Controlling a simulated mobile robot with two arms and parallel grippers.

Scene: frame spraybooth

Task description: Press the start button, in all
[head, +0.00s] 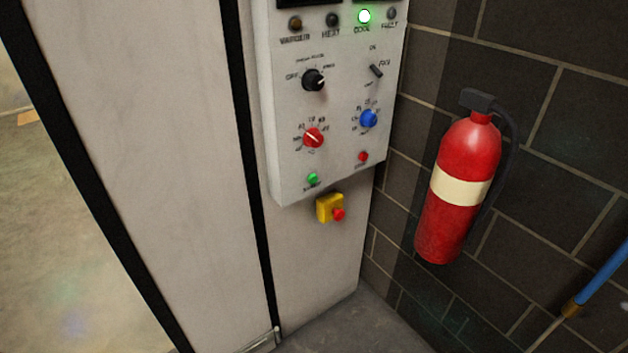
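A white control panel (340,110) is mounted on a pale wall at the top middle of the head view. A small green button (313,178) sits at its lower left, with a label too small to read; it is the likely start button. A small red button (363,156) sits at the lower right of the panel. The panel also bears a black knob (313,80), a red knob (313,138), a blue knob (369,118) and a black switch (376,71). The COOL lamp (364,16) glows green. Neither gripper shows.
A yellow box with a red mushroom button (338,214) is fixed just below the panel. A red fire extinguisher (460,185) hangs on the dark block wall at right. A blue hose or rod (604,276) shows at far right. The space before the panel looks clear.

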